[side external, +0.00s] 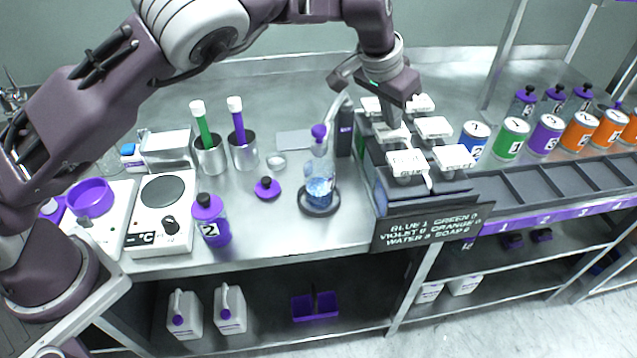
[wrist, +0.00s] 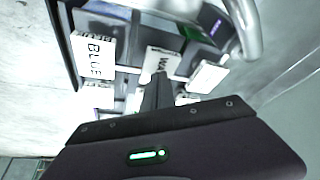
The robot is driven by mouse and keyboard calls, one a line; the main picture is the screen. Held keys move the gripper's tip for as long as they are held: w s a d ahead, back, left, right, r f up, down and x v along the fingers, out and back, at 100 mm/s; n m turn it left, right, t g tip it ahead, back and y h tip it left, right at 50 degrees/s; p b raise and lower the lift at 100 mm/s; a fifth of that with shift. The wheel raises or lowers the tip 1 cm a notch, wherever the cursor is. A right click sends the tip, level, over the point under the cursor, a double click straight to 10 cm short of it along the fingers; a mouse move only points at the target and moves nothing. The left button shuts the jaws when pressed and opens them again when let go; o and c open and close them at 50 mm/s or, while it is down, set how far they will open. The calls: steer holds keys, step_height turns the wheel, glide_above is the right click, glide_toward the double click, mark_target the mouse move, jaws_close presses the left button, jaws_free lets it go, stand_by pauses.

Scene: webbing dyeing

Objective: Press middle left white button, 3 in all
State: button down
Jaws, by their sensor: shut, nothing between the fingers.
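In the side view, a dispenser carries white labelled buttons in two columns and three rows. The middle left white button (side external: 388,135) is partly hidden by my gripper (side external: 393,121), whose fingertips are right over it. I cannot tell if they touch it. In the wrist view, my shut, empty fingers (wrist: 157,88) reach to a white button lettered "WA" (wrist: 161,60), its other letters covered. A white button lettered "BLUE" (wrist: 93,56) is to its left. A black sign (side external: 430,228) in front lists colours, water and soap with numbers; some digits are hard to read.
The glass flask (side external: 320,178) with blue liquid stands on a dark round base left of the dispenser, near a bent spout. Other white buttons (side external: 434,127) crowd around my fingers. Coloured cans (side external: 511,137) stand to the right. A purple bottle (side external: 211,220) stands at the left.

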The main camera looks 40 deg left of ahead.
steer(key=shift+f, duration=0.75)
steer(key=shift+r, duration=1.25)
steer(key=shift+f, duration=0.1)
steer(key=shift+f, duration=1.15)
steer(key=shift+r, duration=1.4)
